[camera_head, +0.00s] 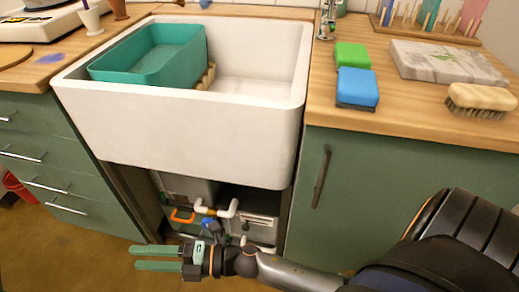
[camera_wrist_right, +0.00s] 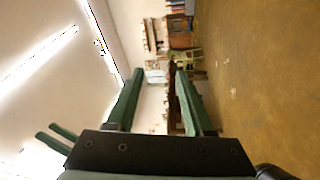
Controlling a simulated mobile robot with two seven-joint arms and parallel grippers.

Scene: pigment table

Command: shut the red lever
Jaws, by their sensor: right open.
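My right gripper (camera_head: 156,258) is in front of the open space under the sink, low in the head view. Its two green fingers point left, apart and empty. They also show in the right wrist view (camera_wrist_right: 158,98), with nothing between them. Under the sink, an orange handle-like part (camera_head: 182,215) sits beside white pipes (camera_head: 216,210), above and beyond the gripper. I cannot tell whether it is the red lever; no plainly red lever shows. Two green prongs (camera_wrist_right: 58,138) at the left of the wrist view look like my left gripper's fingers; their opening is unclear.
The white sink (camera_head: 190,130) overhangs the space and holds a teal basin (camera_head: 150,60). A blue part (camera_head: 210,225) and a grey box (camera_head: 255,226) are near the pipes. Green drawers (camera_head: 40,160) and a cabinet door (camera_head: 365,190) flank the opening. A red bucket (camera_head: 14,186) is far left.

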